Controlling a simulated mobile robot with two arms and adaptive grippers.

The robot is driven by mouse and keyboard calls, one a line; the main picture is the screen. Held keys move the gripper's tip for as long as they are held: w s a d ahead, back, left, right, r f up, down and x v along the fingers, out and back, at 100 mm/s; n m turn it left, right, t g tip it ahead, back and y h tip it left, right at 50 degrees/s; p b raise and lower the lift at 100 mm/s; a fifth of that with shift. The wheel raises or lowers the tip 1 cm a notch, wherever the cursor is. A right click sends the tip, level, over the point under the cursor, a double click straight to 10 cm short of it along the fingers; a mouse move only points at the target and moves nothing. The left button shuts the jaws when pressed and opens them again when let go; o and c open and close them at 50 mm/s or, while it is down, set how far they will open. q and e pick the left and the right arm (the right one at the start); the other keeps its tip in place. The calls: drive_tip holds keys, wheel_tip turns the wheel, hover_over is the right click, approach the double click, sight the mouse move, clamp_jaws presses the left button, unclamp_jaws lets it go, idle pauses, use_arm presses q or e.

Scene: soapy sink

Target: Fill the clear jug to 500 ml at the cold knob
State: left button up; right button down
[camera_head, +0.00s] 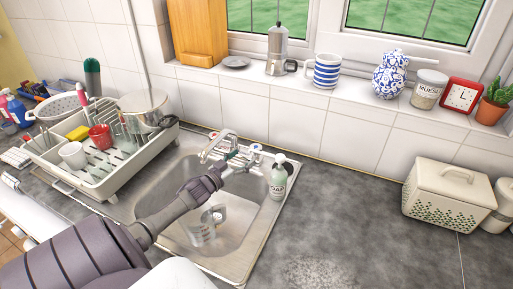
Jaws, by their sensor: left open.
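The clear jug (203,227) stands in the sink basin (248,222), with dark marks on its side. My left forearm crosses in front of the basin and covers part of it. The chrome tap (217,142) rises at the back of the sink, with a pale knob (255,149) to its right. My left gripper (236,162) is open, just in front of the tap and knob. I cannot tell whether it touches the knob. The water level in the jug is too small to tell. My right gripper is not in view.
A soap bottle (278,177) stands at the sink's back right corner. A dish rack (100,183) with cups and a pot (143,108) is on the left. The dark worktop (345,215) right of the sink is largely clear, up to a cream bin (447,192).

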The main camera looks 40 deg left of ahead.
sight(256, 147)
use_arm(q)
drive_tip(key=w, duration=0.6)
drive_tip(key=shift+a, duration=0.15)
drive_tip(key=shift+w, duration=0.75)
drive_tip(key=c, duration=1.2)
drive_tip(key=shift+d+r+n+y+p, duration=0.2)
drive_tip(key=shift+n+y+p, duration=0.5)
drive_tip(key=shift+y, duration=0.4)
drive_tip(key=shift+o, duration=0.2)
drive_tip(key=shift+n+g+y, duration=0.4)
drive_tip(key=shift+n+y, duration=0.4)
drive_tip(key=shift+y, duration=0.4)
drive_tip(key=shift+a+f+n+g+y, duration=0.15)
drive_tip(key=shift+n+g+y, duration=0.35)
drive_tip(key=shift+y, duration=0.4)
